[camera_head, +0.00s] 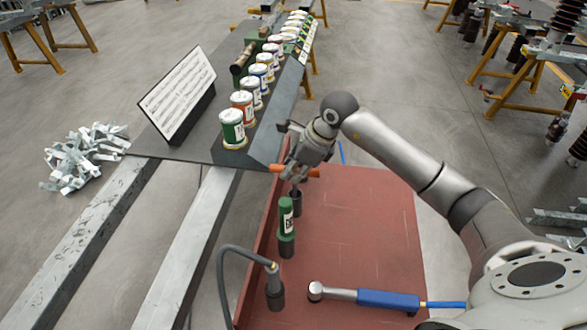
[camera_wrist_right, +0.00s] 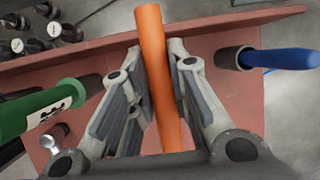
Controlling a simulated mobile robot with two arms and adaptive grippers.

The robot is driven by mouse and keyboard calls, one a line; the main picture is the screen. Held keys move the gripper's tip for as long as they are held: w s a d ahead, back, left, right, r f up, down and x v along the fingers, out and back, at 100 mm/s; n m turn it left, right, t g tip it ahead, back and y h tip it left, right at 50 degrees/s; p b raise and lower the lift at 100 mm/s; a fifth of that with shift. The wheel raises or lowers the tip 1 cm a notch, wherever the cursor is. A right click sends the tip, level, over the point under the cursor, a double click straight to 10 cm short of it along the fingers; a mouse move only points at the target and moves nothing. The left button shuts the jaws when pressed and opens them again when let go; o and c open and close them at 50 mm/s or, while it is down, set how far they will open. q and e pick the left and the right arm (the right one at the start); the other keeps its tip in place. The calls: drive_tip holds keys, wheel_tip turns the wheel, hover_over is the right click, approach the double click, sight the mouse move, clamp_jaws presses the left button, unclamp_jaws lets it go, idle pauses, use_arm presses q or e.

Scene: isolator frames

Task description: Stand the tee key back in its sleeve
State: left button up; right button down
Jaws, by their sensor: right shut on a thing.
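The tee key's orange crossbar (camera_head: 312,172) is in the jaws of my right gripper (camera_head: 301,160). In the right wrist view the orange bar (camera_wrist_right: 158,75) runs lengthwise between both fingers of the right gripper (camera_wrist_right: 155,85). Below the crossbar in the head view, a short grey shaft meets the top of a dark sleeve (camera_head: 296,202) on the red surface. I cannot tell how far the shaft is inside the sleeve. The wrist view does not show the shaft. My left gripper is not in view.
A green tool (camera_head: 286,214) stands in a dark holder beside the sleeve. A hosed tool (camera_head: 273,275) stands nearer. A blue-handled tool (camera_head: 388,299) lies at the front of the red surface (camera_head: 365,225). Labelled cans (camera_head: 232,125) line the left ledge. The surface's right side is clear.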

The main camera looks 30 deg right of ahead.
drive_tip(key=c, duration=1.3)
unclamp_jaws()
drive_tip(key=shift+r, duration=0.1)
drive_tip(key=v, duration=1.2)
drive_tip(key=shift+d, duration=0.1)
